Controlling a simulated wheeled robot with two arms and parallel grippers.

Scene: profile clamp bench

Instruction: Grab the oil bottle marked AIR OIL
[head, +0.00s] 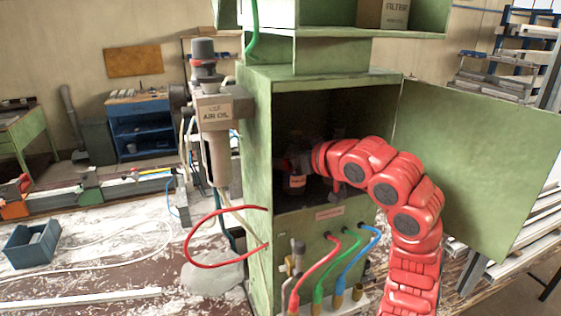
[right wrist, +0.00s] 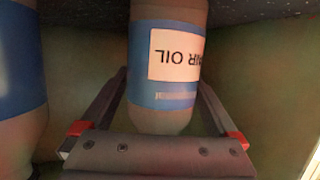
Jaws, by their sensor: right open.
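The oil bottle (right wrist: 165,110) has a blue band and a white label reading "AIR OIL", which appears upside down in the right wrist view. My right gripper (right wrist: 164,92) is open, with one finger on each side of this bottle. Whether the fingers touch it I cannot tell. In the head view my right arm reaches into the green cabinet (head: 257,150), and the gripper is mostly lost in the dark inside. A bottle with an orange-red label (head: 297,181) shows there below the gripper. My left gripper is not in view.
Another blue-banded bottle (right wrist: 18,75) stands close beside the left finger in the right wrist view. The cabinet door (head: 480,160) is swung open to the right. A lubricator unit with an "AIR OIL" plate (head: 215,113) and a red hose (head: 190,240) are outside, on the left.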

